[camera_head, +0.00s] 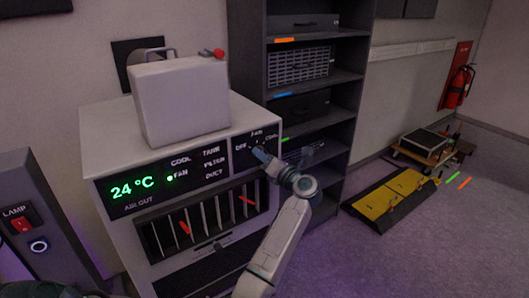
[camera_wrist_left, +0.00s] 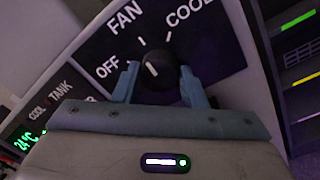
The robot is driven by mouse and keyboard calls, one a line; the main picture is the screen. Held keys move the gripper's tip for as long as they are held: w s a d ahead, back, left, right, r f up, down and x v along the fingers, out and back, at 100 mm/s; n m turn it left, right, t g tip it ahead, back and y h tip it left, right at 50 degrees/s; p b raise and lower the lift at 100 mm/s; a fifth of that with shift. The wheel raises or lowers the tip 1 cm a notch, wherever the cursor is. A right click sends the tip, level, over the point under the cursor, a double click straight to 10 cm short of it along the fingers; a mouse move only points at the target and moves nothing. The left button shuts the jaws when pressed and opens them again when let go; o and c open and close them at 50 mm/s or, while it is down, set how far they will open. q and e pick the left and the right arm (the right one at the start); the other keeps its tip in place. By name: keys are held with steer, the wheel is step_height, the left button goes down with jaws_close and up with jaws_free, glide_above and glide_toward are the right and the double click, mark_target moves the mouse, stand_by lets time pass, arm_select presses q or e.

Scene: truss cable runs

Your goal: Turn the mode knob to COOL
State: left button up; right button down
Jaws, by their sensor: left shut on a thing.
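The mode knob (camera_wrist_left: 160,84) is round and black with a white pointer mark, on a black panel (camera_wrist_left: 95,48) lettered OFF, FAN and COOL. In the left wrist view the mark leans up and left, roughly toward the FAN tick. My left gripper (camera_wrist_left: 155,85) is shut on the knob, one blue-grey finger on each side. In the head view this gripper (camera_head: 262,154) reaches the upper right of the white unit (camera_head: 125,233) and hides most of the knob. The unit's display (camera_head: 135,190) reads 24 °C, with a green light beside FAN. My right gripper is not in view.
A white canister (camera_head: 180,100) with a red cap stands on the unit. Vent slats (camera_head: 205,222) with red strips lie below the panel. A dark shelf rack (camera_head: 335,100) stands close on the right. A lamp switch box (camera_head: 35,225) is at left. Floor is clear at lower right.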

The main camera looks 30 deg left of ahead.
arm_select(q)
steer(key=m+t+p, duration=0.1)
steer(key=m+p, duration=0.8)
steer(key=m, duration=0.1)
steer(key=shift+s, duration=0.1)
stand_by(0.5)
steer(key=o, duration=1)
steer(key=shift+f, duration=0.1)
